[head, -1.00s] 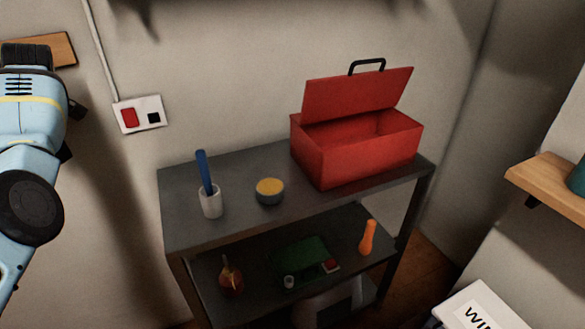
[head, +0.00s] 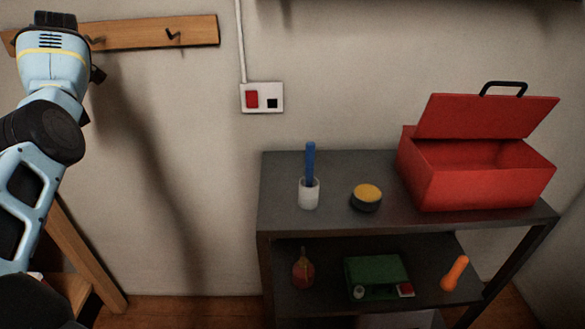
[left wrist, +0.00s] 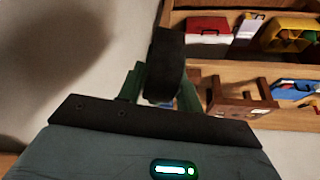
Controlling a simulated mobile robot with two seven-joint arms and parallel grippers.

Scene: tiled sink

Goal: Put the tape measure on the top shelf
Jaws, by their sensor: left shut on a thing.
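In the left wrist view my left gripper (left wrist: 162,90) is shut on a dark, rounded thing (left wrist: 165,65), probably the tape measure; no markings on it can be made out. It is held clear of the shelves in that view. In the head view only my left arm shows at the left; its gripper is out of the picture. A grey shelf unit stands at the right, with a top shelf (head: 400,216) and a lower shelf (head: 325,262). A wooden shelf unit (left wrist: 245,66) shows in the left wrist view. My right gripper is not in view.
On the grey top shelf are a white cup (head: 309,194) with a blue handle, a yellow-topped tin (head: 367,197) and an open red toolbox (head: 480,185). Below are a green box (head: 375,270), a red-brown flask (head: 303,270) and an orange item (head: 455,273).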

